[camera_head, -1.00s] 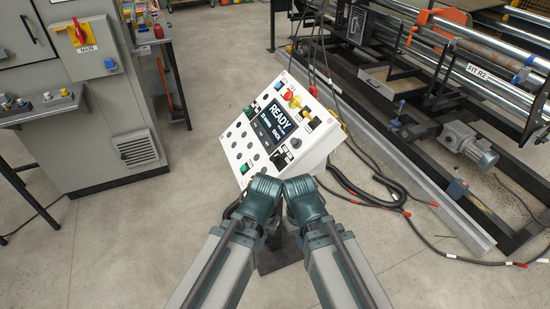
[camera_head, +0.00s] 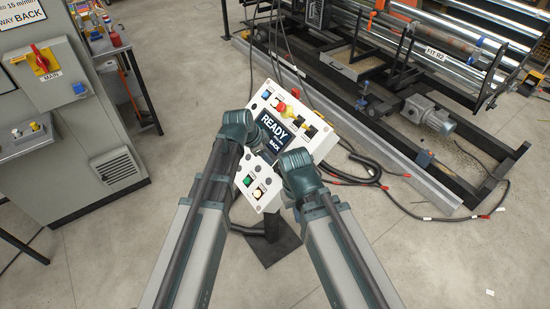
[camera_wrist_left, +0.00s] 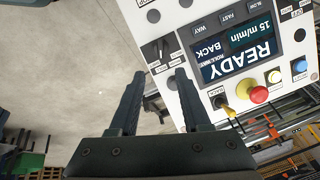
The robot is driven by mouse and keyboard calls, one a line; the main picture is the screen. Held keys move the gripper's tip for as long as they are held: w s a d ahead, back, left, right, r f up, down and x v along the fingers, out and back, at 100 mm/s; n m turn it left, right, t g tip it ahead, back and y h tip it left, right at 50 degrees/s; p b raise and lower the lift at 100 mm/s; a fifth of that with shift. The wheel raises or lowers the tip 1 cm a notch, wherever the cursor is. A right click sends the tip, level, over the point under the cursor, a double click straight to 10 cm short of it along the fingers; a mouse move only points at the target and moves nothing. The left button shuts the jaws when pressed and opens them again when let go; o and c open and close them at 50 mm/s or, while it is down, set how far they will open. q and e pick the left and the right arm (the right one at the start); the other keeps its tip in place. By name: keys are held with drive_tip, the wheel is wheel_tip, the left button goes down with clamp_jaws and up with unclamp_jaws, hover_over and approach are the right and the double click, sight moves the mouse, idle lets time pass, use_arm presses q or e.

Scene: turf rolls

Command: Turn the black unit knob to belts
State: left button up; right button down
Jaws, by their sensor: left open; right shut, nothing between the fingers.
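The tilted white control panel (camera_head: 322,148) stands in the middle of the head view, with a READY screen (camera_head: 275,132). Black knobs (camera_head: 310,130) show on its right part. The left wrist view shows a pair of black knobs (camera_wrist_left: 156,50) beside the screen (camera_wrist_left: 240,48), upside down there. I cannot read which one is the unit knob. My left gripper (camera_head: 238,126) is over the panel's left part; its open, empty fingers (camera_wrist_left: 157,78) point towards the panel edge below the black pair. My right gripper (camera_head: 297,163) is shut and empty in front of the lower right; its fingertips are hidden.
A grey cabinet (camera_head: 85,130) stands left, a roller machine (camera_head: 400,90) behind right. Cables (camera_head: 350,180) lie on the floor.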

sight(279, 168)
use_arm(q)
drive_tip(key=b+x, duration=1.2)
drive_tip(key=x, duration=0.2)
drive_tip(key=shift+b, duration=0.35)
drive_tip(key=shift+r, duration=0.1)
clamp_jaws()
